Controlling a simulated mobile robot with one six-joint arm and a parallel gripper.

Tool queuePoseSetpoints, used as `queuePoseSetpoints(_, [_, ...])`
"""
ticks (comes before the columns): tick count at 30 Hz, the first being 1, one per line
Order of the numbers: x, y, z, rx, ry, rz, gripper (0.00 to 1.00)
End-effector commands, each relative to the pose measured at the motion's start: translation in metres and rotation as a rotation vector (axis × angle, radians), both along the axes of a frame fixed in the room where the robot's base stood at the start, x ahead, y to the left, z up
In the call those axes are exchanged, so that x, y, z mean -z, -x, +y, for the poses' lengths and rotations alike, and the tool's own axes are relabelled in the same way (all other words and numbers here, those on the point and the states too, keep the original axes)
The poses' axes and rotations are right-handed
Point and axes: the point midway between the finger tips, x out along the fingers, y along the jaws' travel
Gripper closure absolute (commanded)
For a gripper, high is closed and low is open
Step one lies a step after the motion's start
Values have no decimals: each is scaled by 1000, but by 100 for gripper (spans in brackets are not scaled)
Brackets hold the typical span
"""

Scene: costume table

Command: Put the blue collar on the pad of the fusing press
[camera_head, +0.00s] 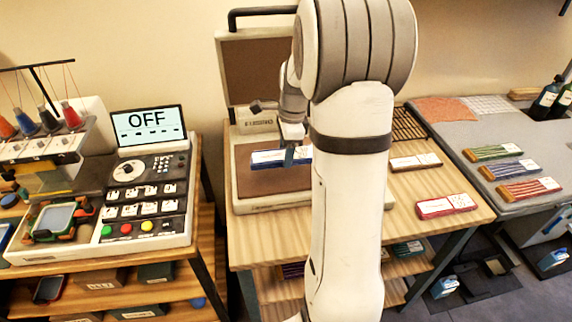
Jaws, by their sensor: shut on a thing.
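The blue collar (266,158), a flat blue and white piece, is over the brown pad (262,184) of the fusing press, close to its surface. I cannot tell whether it touches the pad. The press (262,50) stands open with its lid raised at the back. My gripper (291,155) is shut on the blue collar near its middle. My arm hides the right part of the press and pad, and fingertip detail is small.
A red collar (446,206) and a brown-edged one (415,161) lie on the wooden table right of the press, near a dark rack (408,125). An embroidery machine (150,190) stands left. Striped bundles (529,189) lie on the grey table at right.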

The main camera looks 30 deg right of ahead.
Motion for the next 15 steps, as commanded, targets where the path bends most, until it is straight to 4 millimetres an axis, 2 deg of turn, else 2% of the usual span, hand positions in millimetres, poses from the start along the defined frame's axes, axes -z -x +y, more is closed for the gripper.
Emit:
queuePoseSetpoints(3, [20,0,0,-2,-1,3,69])
queuePoseSetpoints(10, [39,0,1,-4,-1,2,69])
queuePoseSetpoints(15, [63,0,1,-5,-1,3,69])
